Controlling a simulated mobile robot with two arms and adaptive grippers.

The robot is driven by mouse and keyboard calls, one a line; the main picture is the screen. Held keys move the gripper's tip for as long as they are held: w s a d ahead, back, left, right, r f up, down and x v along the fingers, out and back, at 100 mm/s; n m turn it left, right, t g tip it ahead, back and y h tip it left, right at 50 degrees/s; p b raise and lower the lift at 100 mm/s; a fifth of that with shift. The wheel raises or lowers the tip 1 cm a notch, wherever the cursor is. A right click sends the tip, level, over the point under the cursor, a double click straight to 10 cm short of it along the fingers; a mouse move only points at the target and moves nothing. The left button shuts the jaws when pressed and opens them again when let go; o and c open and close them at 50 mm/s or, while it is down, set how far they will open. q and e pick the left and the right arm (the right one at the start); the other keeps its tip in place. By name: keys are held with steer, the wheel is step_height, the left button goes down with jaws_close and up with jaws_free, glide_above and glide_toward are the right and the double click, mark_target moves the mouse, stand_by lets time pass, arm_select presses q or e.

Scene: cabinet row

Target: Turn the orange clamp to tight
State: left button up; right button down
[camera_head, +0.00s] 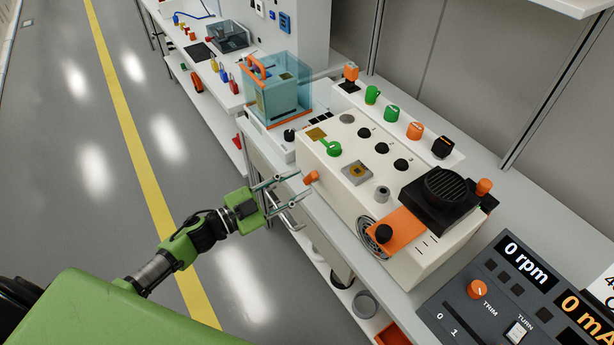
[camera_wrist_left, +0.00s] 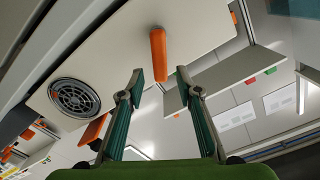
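An orange clamp handle (camera_head: 311,178) sticks out from the front face of the cream machine, near its left end. In the left wrist view the orange handle (camera_wrist_left: 158,55) is a short rounded bar, just beyond the fingertips and roughly centred between them. My left gripper (camera_head: 290,190) is open and empty in front of the handle, apart from it; its two spread fingers (camera_wrist_left: 160,80) show in the wrist view. No marking for tight is readable on the clamp. My right gripper is not in view.
The cream machine (camera_head: 326,205) stands on a long bench, with a round fan grille and a black vented block (camera_head: 444,188) at its right. A clear blue box (camera_head: 277,92) stands left of it. A grey console (camera_head: 510,290) is at lower right. The floor left of the bench is clear.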

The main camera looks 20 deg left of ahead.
mark_target(309, 179)
arm_select(q)
steer(key=shift+x, duration=1.8)
jaws_close()
